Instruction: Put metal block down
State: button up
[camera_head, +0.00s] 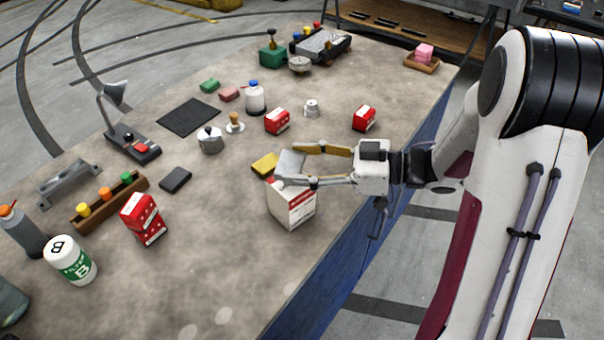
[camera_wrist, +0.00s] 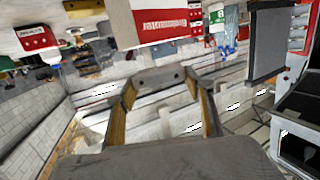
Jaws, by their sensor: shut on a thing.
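A grey metal block (camera_head: 291,163) sits between the fingertips of my gripper (camera_head: 290,165). In the wrist view the block (camera_wrist: 160,78) shows as a grey piece held between the two tan-sided fingers (camera_wrist: 160,88). In the head view the block appears just above or at the top back edge of a white and red carton (camera_head: 293,207); I cannot tell whether they touch. The carton's red label (camera_wrist: 160,20) shows near the top of the wrist view.
A yellow block (camera_head: 265,164) lies just left of the metal block. Red boxes (camera_head: 277,121), (camera_head: 364,118) stand farther back. A dark flat item (camera_head: 175,180), a metal pot (camera_head: 210,140) and a black mat (camera_head: 189,117) lie left. The table's front middle (camera_head: 215,260) is clear.

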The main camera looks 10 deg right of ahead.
jog(key=shift+f, duration=1.65)
jog(key=shift+f, duration=0.15)
jog(key=o, duration=1.4)
jog(key=shift+d, duration=0.1)
jog(key=shift+v, duration=5.95)
